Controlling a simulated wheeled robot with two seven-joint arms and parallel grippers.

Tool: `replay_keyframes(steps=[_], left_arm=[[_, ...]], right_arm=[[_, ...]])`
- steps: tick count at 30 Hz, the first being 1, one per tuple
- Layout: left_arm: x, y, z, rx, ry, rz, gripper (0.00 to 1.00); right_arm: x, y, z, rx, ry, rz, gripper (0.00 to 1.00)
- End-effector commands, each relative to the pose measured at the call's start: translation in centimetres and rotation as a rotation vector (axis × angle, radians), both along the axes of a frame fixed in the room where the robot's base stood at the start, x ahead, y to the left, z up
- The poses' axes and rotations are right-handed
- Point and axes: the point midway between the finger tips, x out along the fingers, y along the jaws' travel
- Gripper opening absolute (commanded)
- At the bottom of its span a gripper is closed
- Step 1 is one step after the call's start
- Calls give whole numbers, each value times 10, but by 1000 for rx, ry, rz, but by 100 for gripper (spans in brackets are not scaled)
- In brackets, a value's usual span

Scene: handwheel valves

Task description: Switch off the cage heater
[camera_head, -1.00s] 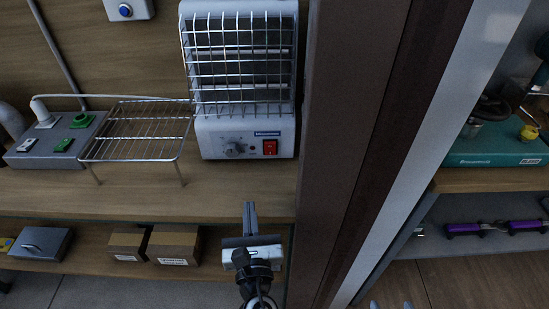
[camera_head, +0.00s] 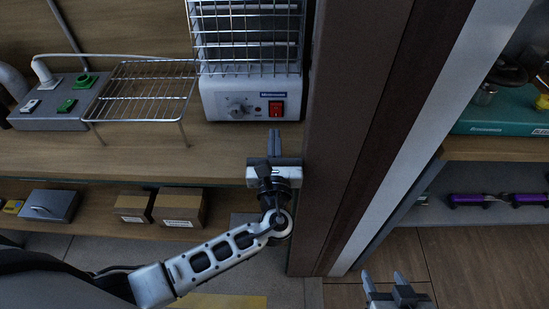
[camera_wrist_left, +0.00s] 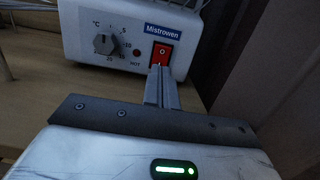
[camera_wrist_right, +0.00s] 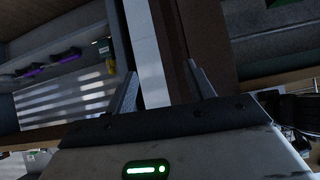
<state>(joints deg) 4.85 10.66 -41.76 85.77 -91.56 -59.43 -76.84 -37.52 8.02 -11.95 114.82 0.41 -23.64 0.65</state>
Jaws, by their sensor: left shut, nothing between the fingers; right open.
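The cage heater (camera_head: 247,88) is a white box with a wire cage above its front panel, standing on the wooden shelf. Its red rocker switch (camera_head: 276,109) is at the right of the panel, beside a grey dial (camera_head: 237,108). In the left wrist view the switch (camera_wrist_left: 162,53) shows a "0" on its upper half. My left gripper (camera_head: 274,134) is shut and empty, just below and in front of the switch. In the left wrist view its fingertips (camera_wrist_left: 158,70) overlap the switch's lower edge; contact cannot be told. My right gripper (camera_head: 387,280) is open and empty, low right of the post.
A brown post (camera_head: 352,130) stands close to the right of the heater. A wire rack (camera_head: 147,95) and a grey box with a green button (camera_head: 50,106) are to the left. Cardboard boxes (camera_head: 179,206) sit on the lower shelf.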

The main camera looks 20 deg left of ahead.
Motion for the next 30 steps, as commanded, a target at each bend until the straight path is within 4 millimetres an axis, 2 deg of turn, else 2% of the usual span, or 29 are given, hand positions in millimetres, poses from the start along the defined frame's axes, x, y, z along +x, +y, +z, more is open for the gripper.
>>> replay_keyframes(steps=[3,10,15,24,30], left_arm=[[24,8,2,2,-4,1,0],[52,16,5,1,0,0,0],[59,19,7,0,0,0,0],[60,19,8,0,1,0,0],[69,22,13,0,1,0,0]], right_arm=[[0,1,-5,3,1,2,54],[2,3,-6,8,-7,4,54],[3,3,-2,8,-15,8,54],[0,2,-4,5,-7,10,54],[-1,2,-5,3,-4,9,54]])
